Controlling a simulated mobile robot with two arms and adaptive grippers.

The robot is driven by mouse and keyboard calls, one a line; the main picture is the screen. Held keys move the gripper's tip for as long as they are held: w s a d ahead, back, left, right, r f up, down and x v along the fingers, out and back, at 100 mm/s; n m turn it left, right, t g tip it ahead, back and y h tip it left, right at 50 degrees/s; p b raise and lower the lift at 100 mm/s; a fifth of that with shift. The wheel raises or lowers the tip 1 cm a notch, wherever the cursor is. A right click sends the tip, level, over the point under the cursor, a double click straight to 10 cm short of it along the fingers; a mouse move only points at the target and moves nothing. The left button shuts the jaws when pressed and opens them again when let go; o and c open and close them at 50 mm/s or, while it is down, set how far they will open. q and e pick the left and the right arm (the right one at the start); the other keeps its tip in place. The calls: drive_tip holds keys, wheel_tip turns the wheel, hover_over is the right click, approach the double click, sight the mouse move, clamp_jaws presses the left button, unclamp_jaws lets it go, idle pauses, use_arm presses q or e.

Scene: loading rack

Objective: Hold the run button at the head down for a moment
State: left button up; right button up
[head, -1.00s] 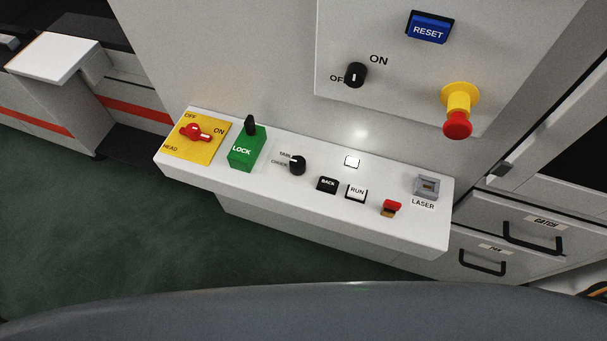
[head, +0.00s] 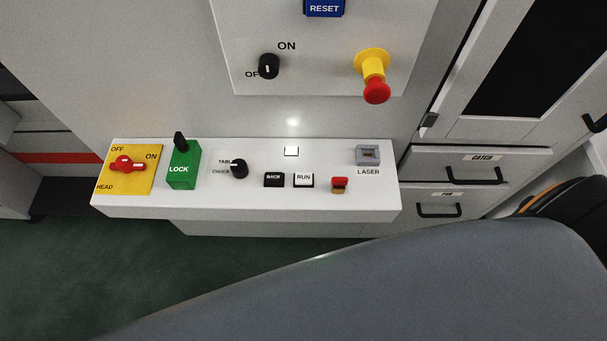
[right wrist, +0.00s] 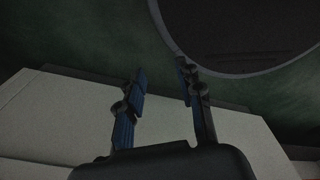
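The run button (head: 304,179) is a white button with a black "RUN" label on the light control shelf (head: 240,206). It sits just right of the black BACK button (head: 273,180) in the head view. Nothing touches it. Neither gripper shows in the head view. My right gripper (right wrist: 161,75) shows in the right wrist view with its two blue-padded fingers apart and nothing between them. The run button does not show in the right wrist view.
The shelf also holds a red switch on yellow (head: 127,164), a green LOCK block (head: 183,168), a black selector (head: 239,169), a small red switch (head: 340,184) and a LASER socket (head: 367,155). A red stop knob (head: 376,91) juts out above. Drawers (head: 440,203) stand right.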

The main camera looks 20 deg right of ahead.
clamp_jaws()
drive_tip(key=shift+d, duration=0.1)
idle(1.0)
